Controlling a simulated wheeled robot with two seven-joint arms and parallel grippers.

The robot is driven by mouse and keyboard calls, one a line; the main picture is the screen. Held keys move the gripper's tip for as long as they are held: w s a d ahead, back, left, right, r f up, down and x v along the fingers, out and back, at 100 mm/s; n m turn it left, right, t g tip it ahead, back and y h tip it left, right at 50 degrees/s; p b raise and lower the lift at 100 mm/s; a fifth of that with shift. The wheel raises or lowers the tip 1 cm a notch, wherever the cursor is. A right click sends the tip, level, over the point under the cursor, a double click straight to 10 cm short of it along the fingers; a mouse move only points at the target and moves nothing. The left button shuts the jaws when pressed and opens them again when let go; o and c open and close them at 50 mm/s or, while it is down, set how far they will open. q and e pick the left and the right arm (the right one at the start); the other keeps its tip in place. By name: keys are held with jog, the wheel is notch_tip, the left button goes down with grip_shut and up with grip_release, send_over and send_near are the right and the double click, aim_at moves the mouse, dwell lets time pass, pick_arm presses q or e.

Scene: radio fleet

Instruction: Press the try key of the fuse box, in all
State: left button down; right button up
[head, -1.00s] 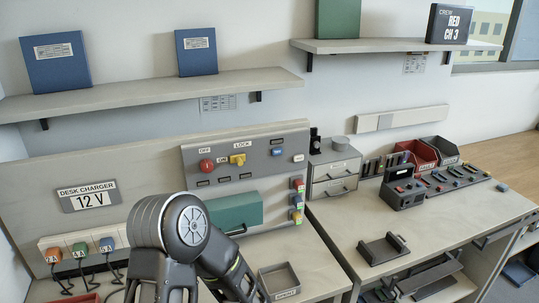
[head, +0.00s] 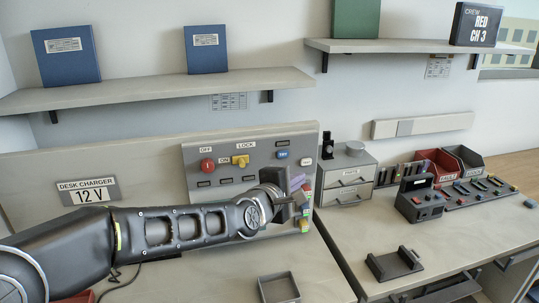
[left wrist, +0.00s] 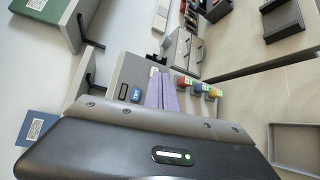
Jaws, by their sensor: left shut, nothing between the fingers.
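The fuse box (head: 225,165) is an upright grey panel on the left bench, with a red OFF knob (head: 207,166) and a yellow LOCK switch (head: 240,161). Its blue try key (head: 282,155) is at the upper right; the key also shows in the left wrist view (left wrist: 136,93), just left of my fingertips. My left gripper (head: 298,183) has purple fingers, shut and empty, in front of the panel's right side. In the head view the fingers appear below and right of the key; contact cannot be seen. My arm hides the panel's lower part. My right gripper is out of view.
Coloured blocks (left wrist: 200,88) line the panel's right edge, close to my fingers. An empty grey tray (head: 279,288) lies on the bench below. A drawer unit (head: 347,176) stands to the right. A shelf (head: 160,92) with blue binders runs above.

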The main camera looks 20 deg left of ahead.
aim_at(283, 154)
pick_arm(q)
jog(key=n, duration=0.4)
jog(key=shift+w+a, duration=0.1)
jog(key=shift+a, duration=0.1)
jog(key=shift+w, duration=0.15)
jog(key=w+a+b, duration=0.4)
jog(key=w, duration=0.3)
jog(key=shift+a, duration=0.35)
jog(key=shift+w, duration=0.1)
jog(key=shift+b, duration=0.3)
dwell(1.5)
